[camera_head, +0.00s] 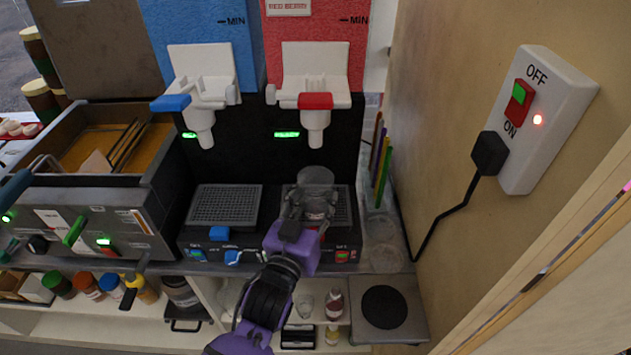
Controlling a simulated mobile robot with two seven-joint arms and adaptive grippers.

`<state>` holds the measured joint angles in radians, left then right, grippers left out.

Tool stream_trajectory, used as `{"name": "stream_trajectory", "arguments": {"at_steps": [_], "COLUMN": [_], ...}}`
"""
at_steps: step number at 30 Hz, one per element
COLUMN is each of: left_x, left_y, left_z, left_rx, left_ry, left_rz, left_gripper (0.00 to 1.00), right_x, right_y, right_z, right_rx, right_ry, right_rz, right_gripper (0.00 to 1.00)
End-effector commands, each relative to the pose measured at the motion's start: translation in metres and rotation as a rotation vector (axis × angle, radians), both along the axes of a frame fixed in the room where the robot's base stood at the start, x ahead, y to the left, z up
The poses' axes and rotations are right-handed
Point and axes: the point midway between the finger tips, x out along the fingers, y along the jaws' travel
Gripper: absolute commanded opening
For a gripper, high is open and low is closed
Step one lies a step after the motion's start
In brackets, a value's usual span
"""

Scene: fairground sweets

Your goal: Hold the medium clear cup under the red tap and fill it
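The red tap (315,118) has a white body, a red lever and a spout pointing down, below the red tank (313,28). A clear cup (316,178) stands upright under its spout, with a gap between rim and spout. My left gripper (309,207) comes up from the bottom and appears closed around the cup; its fingers partly hide the lower cup. No drink stream shows from the spout. The cup is over the red side's drip tray (343,207); I cannot tell whether it touches it. My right gripper is not in view.
The blue tap (201,118) and its drip tray (224,206) are at left. Clear cups (384,240) and coloured straws (381,160) stand right of the machine. A wall switch (521,103) shows a red light.

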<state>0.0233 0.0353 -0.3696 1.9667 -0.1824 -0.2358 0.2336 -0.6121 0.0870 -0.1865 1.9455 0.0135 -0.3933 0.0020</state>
Motion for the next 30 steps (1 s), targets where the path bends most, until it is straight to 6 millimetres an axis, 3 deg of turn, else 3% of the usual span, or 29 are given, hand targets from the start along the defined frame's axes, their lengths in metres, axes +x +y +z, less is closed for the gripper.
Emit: {"name": "stream_trajectory", "arguments": {"at_steps": [15,30], "left_x": [-0.042,-0.082], "left_y": [0.000,0.000], "left_z": [0.003,0.003], "left_rx": [0.000,0.000], "left_ry": [-0.001,0.000], "left_rz": [0.001,0.001], "left_gripper": [0.35,0.35], "right_x": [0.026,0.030], "right_y": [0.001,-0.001], "right_z": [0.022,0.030], "right_rx": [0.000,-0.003], "right_ry": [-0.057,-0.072], "right_rz": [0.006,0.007], "right_gripper": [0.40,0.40]}}
